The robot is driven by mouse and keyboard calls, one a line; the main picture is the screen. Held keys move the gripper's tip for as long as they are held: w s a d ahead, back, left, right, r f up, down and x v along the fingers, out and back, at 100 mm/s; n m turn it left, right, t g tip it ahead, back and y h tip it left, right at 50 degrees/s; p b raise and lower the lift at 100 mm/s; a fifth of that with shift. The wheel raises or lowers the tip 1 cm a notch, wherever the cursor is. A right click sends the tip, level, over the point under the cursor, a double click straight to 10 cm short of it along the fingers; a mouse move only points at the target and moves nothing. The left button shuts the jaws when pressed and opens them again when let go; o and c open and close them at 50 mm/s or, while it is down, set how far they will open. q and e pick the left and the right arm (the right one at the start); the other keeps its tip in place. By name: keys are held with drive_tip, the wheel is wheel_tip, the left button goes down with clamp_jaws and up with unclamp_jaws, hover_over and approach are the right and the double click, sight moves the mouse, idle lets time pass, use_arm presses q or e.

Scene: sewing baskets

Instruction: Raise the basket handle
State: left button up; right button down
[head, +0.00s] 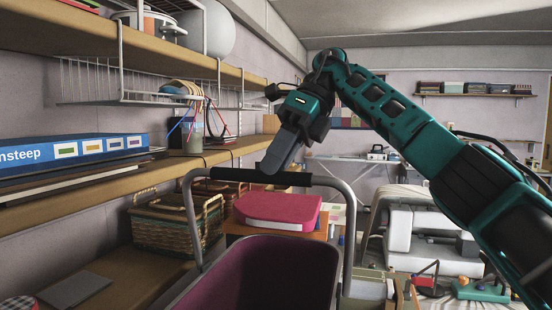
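The basket (255,275) stands at the bottom middle of the head view, with a dark maroon inside. Its handle is a grey metal frame that stands up above the rim, with a black grip bar (225,175) across the top. My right gripper (268,168) comes down from above and its fingers meet the middle of the grip bar. It appears shut on the bar; the fingers show side-on, so the far finger is hidden. My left gripper is not in view.
A wooden shelf at left holds a blue box (75,152). Wicker baskets (178,222) stand on the lower shelf. A pink case (278,210) lies behind the handle. A wire rack (90,80) hangs above. A white sewing machine (415,235) is at right.

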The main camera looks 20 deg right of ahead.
drive_tip(key=c, duration=1.3)
unclamp_jaws()
drive_tip(key=shift+w+d+f, duration=0.1)
drive_tip(key=shift+d+f, duration=0.1)
drive_tip(key=shift+f, duration=0.35)
drive_tip(key=shift+w+d+f, duration=0.1)
drive_tip(key=shift+d+f, duration=0.1)
drive_tip(key=shift+f, duration=0.3)
drive_tip(key=o, duration=0.3)
drive_tip(key=shift+w+d+f, duration=0.15)
drive_tip(key=shift+w+d, duration=0.05)
drive_tip(key=shift+w, duration=0.1)
drive_tip(key=shift+o, duration=0.2)
drive_tip(key=shift+s+a, duration=0.1)
